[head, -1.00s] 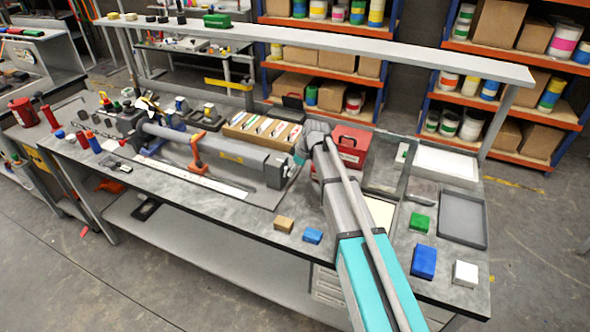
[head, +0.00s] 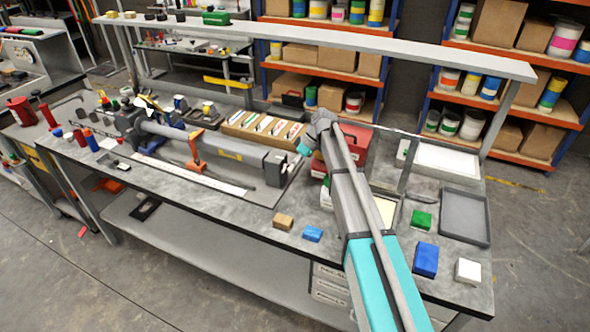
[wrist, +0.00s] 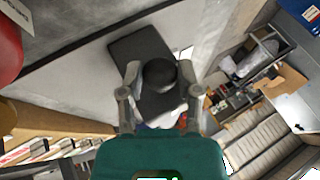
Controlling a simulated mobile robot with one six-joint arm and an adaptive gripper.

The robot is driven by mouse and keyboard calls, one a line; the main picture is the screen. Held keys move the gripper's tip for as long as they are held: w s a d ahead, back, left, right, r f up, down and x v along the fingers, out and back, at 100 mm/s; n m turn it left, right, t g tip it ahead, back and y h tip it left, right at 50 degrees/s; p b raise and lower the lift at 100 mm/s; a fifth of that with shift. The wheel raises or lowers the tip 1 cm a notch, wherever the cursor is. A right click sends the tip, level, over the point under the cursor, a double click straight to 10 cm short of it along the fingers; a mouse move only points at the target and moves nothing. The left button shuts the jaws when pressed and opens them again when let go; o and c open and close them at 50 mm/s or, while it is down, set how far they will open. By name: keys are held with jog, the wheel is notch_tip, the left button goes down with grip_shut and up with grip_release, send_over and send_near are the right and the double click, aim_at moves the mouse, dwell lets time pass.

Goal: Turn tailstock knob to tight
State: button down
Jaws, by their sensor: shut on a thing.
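The tailstock (head: 277,168) is the dark block at the right end of the long grey lathe on the bench; its dark body also shows in the wrist view (wrist: 136,46). The tailstock knob (wrist: 160,74) is a round black knob in the wrist view. My gripper (wrist: 158,88) has one finger on each side of the knob and is shut on it. In the head view my gripper (head: 304,148) is a small teal part beside the tailstock's right end. The knob cannot be made out there, and its angle or any tight mark does not show.
A red toolbox (head: 352,146) stands close behind my wrist. A wooden tray of tools (head: 262,132) lies behind the lathe. An orange tool rest (head: 195,150) stands left of the tailstock. Tan and blue blocks (head: 312,234) lie on the front of the bench.

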jog(key=g+b, duration=0.1)
jog(key=g+y+b, duration=0.1)
jog(key=g, duration=0.1)
jog(key=shift+w+f+m+b, duration=0.1)
jog(key=shift+f+m+b, duration=0.1)
jog(key=shift+m+b, duration=0.2)
jog(key=shift+r, duration=0.1)
jog(key=shift+c, duration=1.6)
grip_release()
jog(key=shift+r+p, duration=0.15)
jog(key=shift+p, duration=0.25)
